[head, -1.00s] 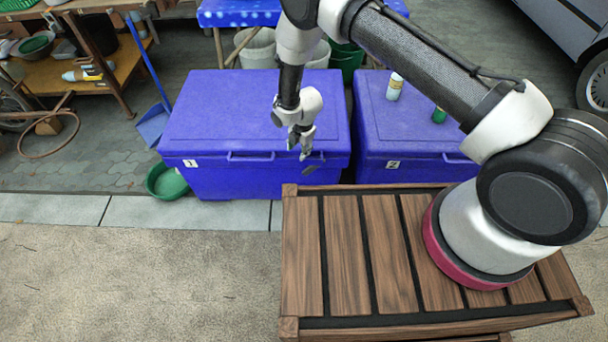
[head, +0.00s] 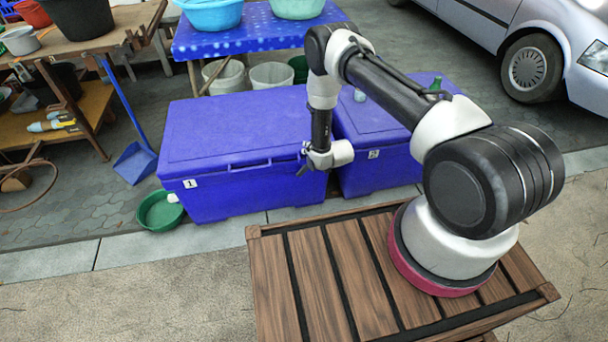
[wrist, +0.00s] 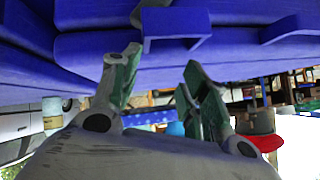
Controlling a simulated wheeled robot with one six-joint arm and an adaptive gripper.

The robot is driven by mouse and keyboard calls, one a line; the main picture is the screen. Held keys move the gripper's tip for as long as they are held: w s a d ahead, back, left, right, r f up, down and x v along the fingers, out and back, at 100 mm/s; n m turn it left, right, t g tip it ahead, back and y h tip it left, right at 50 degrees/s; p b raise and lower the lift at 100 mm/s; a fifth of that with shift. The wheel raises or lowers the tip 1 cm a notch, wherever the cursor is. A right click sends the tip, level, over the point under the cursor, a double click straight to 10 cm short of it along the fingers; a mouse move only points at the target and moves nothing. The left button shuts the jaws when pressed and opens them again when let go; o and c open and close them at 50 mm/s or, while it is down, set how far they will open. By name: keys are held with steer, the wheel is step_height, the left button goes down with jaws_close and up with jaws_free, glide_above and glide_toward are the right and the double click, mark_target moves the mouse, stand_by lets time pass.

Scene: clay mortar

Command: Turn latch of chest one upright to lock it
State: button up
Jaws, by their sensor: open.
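Chest one (head: 230,150) is a closed blue chest labelled 1, on the left in the head view. My gripper (head: 304,167) is at the right end of its front face, below the lid edge. In the wrist view the two fingers of my gripper (wrist: 160,65) are apart with nothing between them. A blue bracket-like handle (wrist: 176,22) on the chest front lies just beyond the fingertips. A small grey piece at the top edge of the wrist view may be the latch; I cannot tell its angle. In the head view the latch is hidden at my gripper.
Chest two (head: 376,165), blue, stands close on the right with a green bottle (head: 436,85) on its lid. A green basin (head: 160,211) sits at chest one's left front corner. A blue dustpan (head: 135,162) stands left. A blue-covered table (head: 250,40) is behind.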

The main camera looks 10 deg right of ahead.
mark_target(308, 167)
steer(key=s+f+m+t+y, duration=0.1)
steer(key=s+f+m+t, duration=0.25)
steer(key=s+f, duration=0.45)
steer(key=shift+n, duration=0.45)
steer(key=x, duration=0.8)
steer(key=shift+d+f, duration=0.1)
steer(key=shift+d, duration=0.05)
jaws_close()
